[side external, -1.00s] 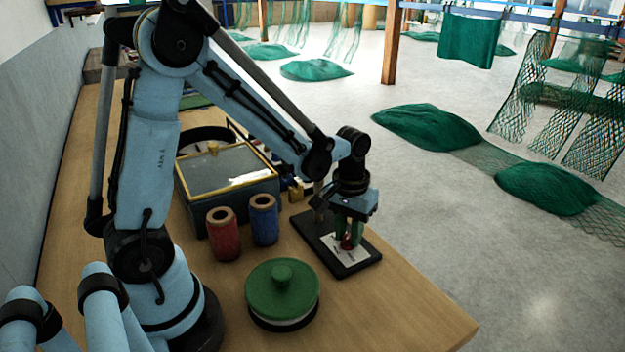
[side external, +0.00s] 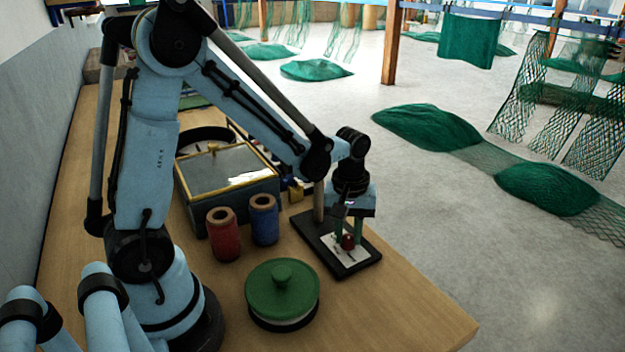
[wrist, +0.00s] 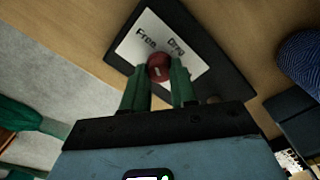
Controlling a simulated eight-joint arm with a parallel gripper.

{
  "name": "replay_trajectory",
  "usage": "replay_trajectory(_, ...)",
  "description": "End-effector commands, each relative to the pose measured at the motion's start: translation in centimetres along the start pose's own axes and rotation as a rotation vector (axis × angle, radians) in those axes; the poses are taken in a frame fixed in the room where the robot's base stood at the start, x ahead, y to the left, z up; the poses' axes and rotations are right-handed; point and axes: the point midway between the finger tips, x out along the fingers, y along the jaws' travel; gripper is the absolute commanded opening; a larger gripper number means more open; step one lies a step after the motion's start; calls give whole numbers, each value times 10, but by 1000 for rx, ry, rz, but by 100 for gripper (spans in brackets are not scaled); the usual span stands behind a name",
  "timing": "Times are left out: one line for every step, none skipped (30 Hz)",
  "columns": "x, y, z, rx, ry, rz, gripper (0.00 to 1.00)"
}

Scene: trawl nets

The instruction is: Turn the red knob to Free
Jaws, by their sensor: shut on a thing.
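The red knob (side external: 347,241) stands on a white label plate (side external: 340,258) on a black base (side external: 366,258) near the table's right edge. In the wrist view the knob (wrist: 159,67) sits between the green fingers of my gripper (wrist: 158,78), which is shut on it. The words "Free" and "Drag" show on the label plate (wrist: 136,38), "Free" to the left and "Drag" to the right above the knob. A small pale mark shows on the knob, but I cannot tell which word it points at.
A red spool (side external: 223,236) and a blue spool (side external: 264,220) stand left of the base, before a glass-lidded box (side external: 232,214). A green-lidded round container (side external: 282,290) stands in front. A short post (side external: 319,203) rises from the base. The table's front right is bare.

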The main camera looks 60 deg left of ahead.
Motion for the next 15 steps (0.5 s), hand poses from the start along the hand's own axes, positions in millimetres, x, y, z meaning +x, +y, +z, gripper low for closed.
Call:
replay_trajectory(0, 0, 0, -2, 0, -1, 0)
replay_trajectory(0, 0, 0, -2, 0, -1, 0)
replay_trajectory(0, 0, 0, -2, -1, -1, 0)
replay_trajectory(0, 0, 0, -2, -1, -1, 0)
replay_trajectory(0, 0, 0, -2, -1, -1, 0)
replay_trajectory(0, 0, 0, -2, -1, -1, 0)
replay_trajectory(0, 0, 0, -2, -1, -1, 0)
replay_trajectory(0, 0, 0, -2, -1, -1, 0)
replay_trajectory(0, 0, 0, -2, -1, -1, 33)
replay_trajectory(0, 0, 0, -1, -1, -1, 38)
replay_trajectory(0, 0, 0, -1, -1, -1, 42)
replay_trajectory(0, 0, 0, -1, 0, -1, 48)
replay_trajectory(0, 0, 0, -1, 0, 0, 53)
replay_trajectory(0, 0, 0, -1, 0, 0, 53)
replay_trajectory(0, 0, 0, -1, 0, 0, 53)
